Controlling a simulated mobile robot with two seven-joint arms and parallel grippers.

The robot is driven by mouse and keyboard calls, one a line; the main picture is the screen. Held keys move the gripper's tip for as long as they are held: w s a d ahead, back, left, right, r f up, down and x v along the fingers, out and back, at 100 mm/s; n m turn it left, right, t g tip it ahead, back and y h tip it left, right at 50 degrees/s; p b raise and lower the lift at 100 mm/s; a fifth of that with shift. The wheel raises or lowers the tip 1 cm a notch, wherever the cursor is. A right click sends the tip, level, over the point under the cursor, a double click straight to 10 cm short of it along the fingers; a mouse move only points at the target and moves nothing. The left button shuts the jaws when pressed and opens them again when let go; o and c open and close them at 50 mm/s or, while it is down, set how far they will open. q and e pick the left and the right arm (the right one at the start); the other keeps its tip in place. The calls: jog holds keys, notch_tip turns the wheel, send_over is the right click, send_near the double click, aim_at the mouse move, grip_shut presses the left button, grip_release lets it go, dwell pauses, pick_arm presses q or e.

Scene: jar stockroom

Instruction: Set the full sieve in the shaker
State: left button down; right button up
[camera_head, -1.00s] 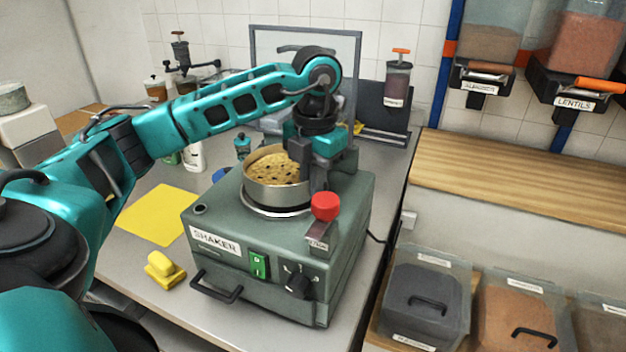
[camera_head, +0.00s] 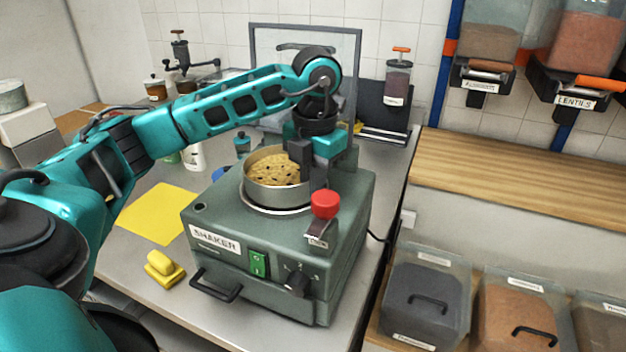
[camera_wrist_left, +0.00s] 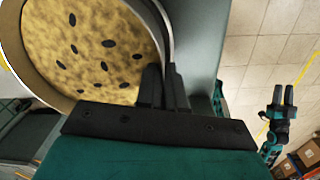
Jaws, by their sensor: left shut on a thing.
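The full sieve (camera_head: 272,196) is a round metal pan filled with yellowish grain with dark specks. It is over the round ring (camera_head: 256,208) on top of the grey-green shaker (camera_head: 215,222); I cannot tell whether it rests fully there. My left gripper (camera_head: 306,172) is shut on the sieve's right side wall. In the left wrist view, the left fingers (camera_wrist_left: 164,88) pinch the sieve wall (camera_wrist_left: 160,25), with the grain beside them. My right gripper (camera_wrist_left: 283,97) shows far off at the right of that view, its fingers apart and empty.
A red knob (camera_head: 325,204) on a clamp stands at the shaker's front right corner. Bottles and a framed panel (camera_head: 355,60) stand behind. Lidded bins (camera_head: 425,297) are at lower right.

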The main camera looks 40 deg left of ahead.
pick_arm(q)
jog(key=shift+f+b, duration=0.3)
jog(key=shift+f, duration=0.2)
jog(key=c, duration=1.5)
grip_release()
jog(key=shift+c, duration=0.2)
jog(key=shift+r+p, duration=0.85)
jog(key=shift+r, duration=0.55)
notch_tip(320, 180, up, 8)
jog(key=shift+d, duration=0.2)
